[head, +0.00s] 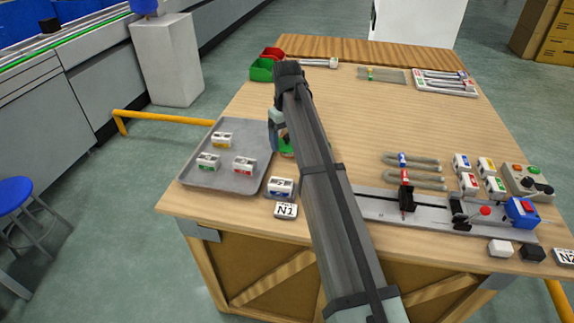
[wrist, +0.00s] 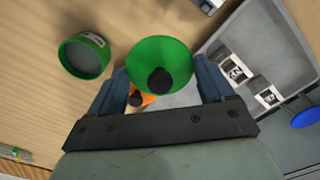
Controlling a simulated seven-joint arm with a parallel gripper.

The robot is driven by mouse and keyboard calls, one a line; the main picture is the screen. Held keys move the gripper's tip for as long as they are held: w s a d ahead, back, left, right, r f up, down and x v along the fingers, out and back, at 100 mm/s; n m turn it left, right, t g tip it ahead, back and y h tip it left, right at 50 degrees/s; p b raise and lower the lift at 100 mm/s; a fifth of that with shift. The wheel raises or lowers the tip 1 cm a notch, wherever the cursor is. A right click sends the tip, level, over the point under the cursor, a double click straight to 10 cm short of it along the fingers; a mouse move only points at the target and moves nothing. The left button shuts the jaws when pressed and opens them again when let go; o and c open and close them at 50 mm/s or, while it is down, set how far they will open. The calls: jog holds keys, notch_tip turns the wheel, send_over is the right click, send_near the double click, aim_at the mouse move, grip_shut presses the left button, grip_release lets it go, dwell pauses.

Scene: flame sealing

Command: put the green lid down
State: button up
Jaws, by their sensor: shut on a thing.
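The green lid (wrist: 160,60), round with a black knob, sits between the two fingers of my gripper (wrist: 160,72) in the wrist view. The fingers are shut on its sides. How far it is above the table cannot be told. A round green pot (wrist: 84,55) with a pale label stands open on the table, left of the lid and apart from it. In the head view my arm hides most of my gripper; a bit of green (head: 286,146) shows beside it, and I cannot tell if it is lid or pot.
An orange thing (wrist: 148,98) with a black knob is partly hidden behind the lid. The grey tray (head: 213,178) with several small white blocks is left of my arm. A steel rail fixture (head: 372,206) lies right.

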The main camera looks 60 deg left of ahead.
aim_at(287, 169)
notch_tip(287, 169, down, 9)
jog(key=shift+f, duration=0.1)
dwell(0.4)
jog(key=shift+f, duration=0.1)
jog(key=o, duration=0.9)
notch_tip(287, 169, up, 12)
jog(key=shift+r, duration=0.15)
dwell(0.6)
